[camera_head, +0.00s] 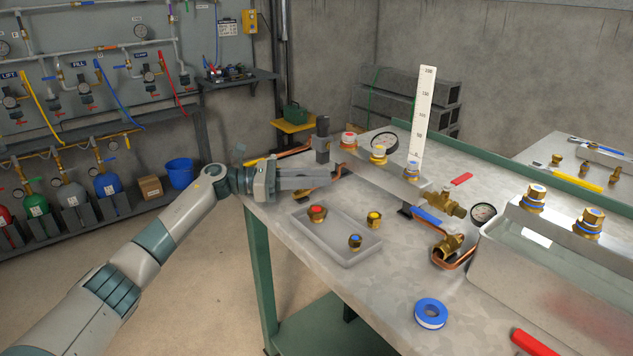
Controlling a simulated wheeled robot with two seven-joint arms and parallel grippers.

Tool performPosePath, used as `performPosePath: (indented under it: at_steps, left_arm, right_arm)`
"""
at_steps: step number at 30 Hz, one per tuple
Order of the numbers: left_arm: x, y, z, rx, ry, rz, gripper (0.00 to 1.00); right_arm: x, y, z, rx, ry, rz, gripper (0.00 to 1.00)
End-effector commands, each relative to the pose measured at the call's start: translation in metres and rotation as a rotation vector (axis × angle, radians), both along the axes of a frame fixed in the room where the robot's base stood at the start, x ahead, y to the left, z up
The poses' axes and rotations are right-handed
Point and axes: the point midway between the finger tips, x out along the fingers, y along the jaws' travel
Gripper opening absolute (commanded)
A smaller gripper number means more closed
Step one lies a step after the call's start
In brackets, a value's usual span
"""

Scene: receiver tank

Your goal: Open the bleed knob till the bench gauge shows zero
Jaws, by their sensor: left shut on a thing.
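My left gripper (330,177) reaches in from the left over the bench's far left corner. It is shut at the left end of a grey manifold block (395,182), beside a dark upright piece (322,139) and copper pipe. What it grips is mostly hidden by the fingers; its place suggests the bleed knob, which I cannot make out apart. Two round gauges show: one (384,141) behind the block and one (483,213) to its right. Which is the bench gauge is unclear, and their needles are too small to read. My right gripper is not in view.
A grey tray (349,259) with capped brass fittings lies in front of the block. A brass valve (450,207), blue tape roll (431,313) and water tank (540,270) lie rightward. The bench front is fairly clear.

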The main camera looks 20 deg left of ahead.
Motion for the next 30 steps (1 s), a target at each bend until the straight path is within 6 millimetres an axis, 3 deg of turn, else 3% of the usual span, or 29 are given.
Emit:
performPosePath:
  at_steps: [14,15,16,30]
  left_arm:
    - [-0.0004,-0.0004,-0.0005,-0.001,0.002,-0.005,0.01]
    - [-0.0004,-0.0004,-0.0005,-0.001,0.002,-0.005,0.32]
    - [-0.0004,-0.0004,-0.0005,-0.001,0.002,-0.005,0.4]
    - [-0.0001,0.0001,0.0051,0.0,0.0,-0.004,0.42]
  right_arm:
    - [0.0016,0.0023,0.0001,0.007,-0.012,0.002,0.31]
    - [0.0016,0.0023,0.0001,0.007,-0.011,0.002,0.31]
    - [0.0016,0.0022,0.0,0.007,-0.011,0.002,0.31]
    - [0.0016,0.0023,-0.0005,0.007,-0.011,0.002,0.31]
